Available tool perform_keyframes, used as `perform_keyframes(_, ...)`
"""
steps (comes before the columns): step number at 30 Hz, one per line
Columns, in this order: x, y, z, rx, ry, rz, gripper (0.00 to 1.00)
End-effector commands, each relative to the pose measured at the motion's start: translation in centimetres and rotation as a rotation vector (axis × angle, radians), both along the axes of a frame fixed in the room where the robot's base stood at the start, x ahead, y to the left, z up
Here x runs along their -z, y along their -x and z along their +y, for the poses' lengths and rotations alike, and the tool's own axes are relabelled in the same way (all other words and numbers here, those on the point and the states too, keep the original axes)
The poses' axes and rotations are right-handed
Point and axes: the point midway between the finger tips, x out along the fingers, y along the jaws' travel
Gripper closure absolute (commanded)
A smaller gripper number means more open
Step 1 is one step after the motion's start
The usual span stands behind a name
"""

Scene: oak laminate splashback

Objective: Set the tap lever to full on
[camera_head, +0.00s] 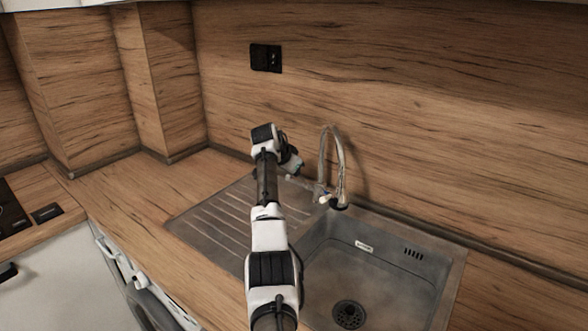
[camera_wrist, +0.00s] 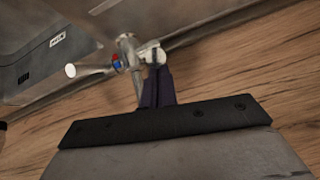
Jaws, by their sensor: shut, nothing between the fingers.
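The chrome tap (camera_head: 342,165) stands behind the sink, its tall spout arched. In the wrist view the tap body (camera_wrist: 127,45) has a red and blue mark and short metal arms; one ends in a pale round face at left. I cannot tell for sure which arm is the lever. My gripper (camera_wrist: 160,72) is shut and empty. Its dark fingertips are right beside a pale metal end of the tap; I cannot tell whether they touch. In the head view my gripper is left of the tap, its fingertips too small to make out.
The steel sink basin (camera_head: 375,275) lies in front and to the right of the tap, with a ribbed drainboard (camera_head: 212,222) to the left. A wooden splashback (camera_head: 430,130) rises close behind. A black socket (camera_head: 266,58) is on the wall. A hob (camera_head: 10,212) is at far left.

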Motion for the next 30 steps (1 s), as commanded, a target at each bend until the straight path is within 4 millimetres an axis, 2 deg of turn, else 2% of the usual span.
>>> perform_keyframes(7, 0.6, 0.0, 0.0, 0.001, 0.016, -0.021, 1.00)
perform_keyframes(13, 1.6, 0.2, 0.2, 0.001, 0.084, -0.113, 1.00)
perform_keyframes(20, 1.9, 1.1, 0.9, -0.001, 0.149, -0.206, 1.00)
perform_keyframes(30, 2.3, 1.8, 1.3, -0.001, 0.152, -0.210, 1.00)
